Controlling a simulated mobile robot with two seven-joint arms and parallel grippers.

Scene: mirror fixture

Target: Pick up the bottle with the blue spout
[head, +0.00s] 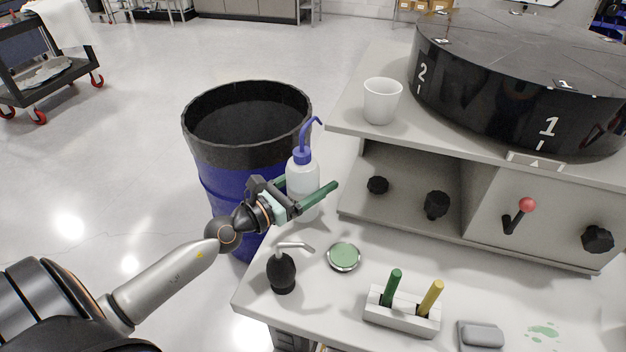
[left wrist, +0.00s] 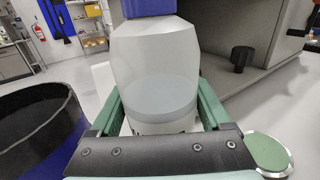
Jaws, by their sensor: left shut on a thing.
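The bottle with the blue spout (head: 301,176) is translucent white with a blue cap and a bent blue tube. It is upright at the left end of the workbench. My left gripper (head: 312,187) has its green fingers on either side of the bottle's body and is shut on it. In the left wrist view the bottle (left wrist: 155,75) fills the space between the two green fingers, with liquid visible inside. Its base is partly hidden, and I cannot tell whether it touches the bench. My right gripper is not in view.
A blue barrel with a black rim (head: 247,93) stands left of the bench. A black pump bottle (head: 282,272), a round green-topped dish (head: 344,257) and a holder with markers (head: 402,312) are nearby. A shelf unit with a white cup (head: 381,101) stands right of the bottle.

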